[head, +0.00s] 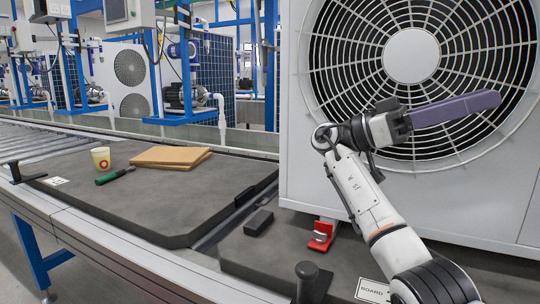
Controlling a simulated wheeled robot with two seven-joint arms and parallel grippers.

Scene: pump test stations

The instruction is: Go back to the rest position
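My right arm comes in from the lower right, and its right gripper (404,121) is raised in front of the large fan unit (380,200). A long purple bar-shaped object (455,109) extends to the right from between its fingers, and the gripper looks shut on it. The purple object is held off the work surface, nearly level, in front of the fan grille (345,90). The fingertips are partly hidden by the gripper body and the object.
A dark work mat (165,205) holds a paper cup (101,159), a green-handled tool (115,175) and brown boards (171,157). A small black block (258,222) and a red bracket (322,235) lie by the fan unit.

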